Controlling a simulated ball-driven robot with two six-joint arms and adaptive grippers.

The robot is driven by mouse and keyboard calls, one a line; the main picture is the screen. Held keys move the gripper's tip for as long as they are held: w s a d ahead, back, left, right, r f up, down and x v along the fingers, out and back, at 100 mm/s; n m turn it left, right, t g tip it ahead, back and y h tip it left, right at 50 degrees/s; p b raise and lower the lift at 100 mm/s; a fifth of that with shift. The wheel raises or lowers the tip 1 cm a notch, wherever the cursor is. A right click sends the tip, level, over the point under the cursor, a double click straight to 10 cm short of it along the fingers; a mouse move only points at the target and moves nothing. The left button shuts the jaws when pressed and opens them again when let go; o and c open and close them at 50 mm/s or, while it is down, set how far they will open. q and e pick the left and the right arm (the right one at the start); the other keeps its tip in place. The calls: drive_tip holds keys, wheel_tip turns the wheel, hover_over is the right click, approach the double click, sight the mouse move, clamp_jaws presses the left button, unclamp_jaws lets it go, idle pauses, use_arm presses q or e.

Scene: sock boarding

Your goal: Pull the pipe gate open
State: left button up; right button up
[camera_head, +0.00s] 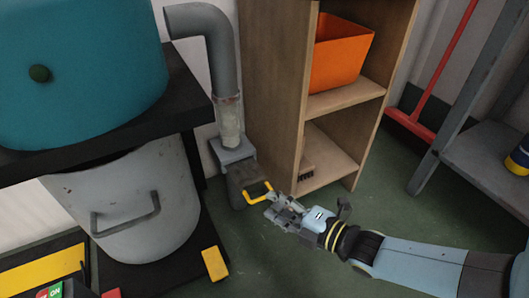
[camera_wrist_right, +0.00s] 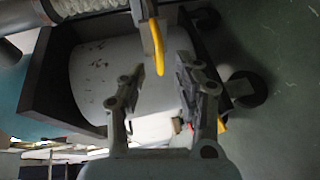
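The pipe gate (camera_head: 242,178) is a dark grey block under the grey pipe (camera_head: 222,70), with a yellow looped handle (camera_head: 258,194) on its right side. My right gripper (camera_head: 274,207) is just right of the handle, its fingers pointing at it. In the right wrist view, the yellow handle (camera_wrist_right: 154,42) comes down from the top, its lower end in line between the two spread fingertips (camera_wrist_right: 160,65). The fingers are apart with space on both sides of the handle; I see no clear contact. My left gripper is not in view.
A wooden shelf (camera_head: 275,90) with an orange bin (camera_head: 340,52) stands right behind the gate. A grey bucket (camera_head: 135,205) under a black bench and a yellow block (camera_head: 215,263) are to the left. A red broom (camera_head: 412,122) stands at right. Green floor is open in front.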

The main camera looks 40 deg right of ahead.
drive_tip(key=v, duration=0.7)
drive_tip(key=shift+s+r, duration=0.1)
drive_tip(key=shift+s, duration=0.15)
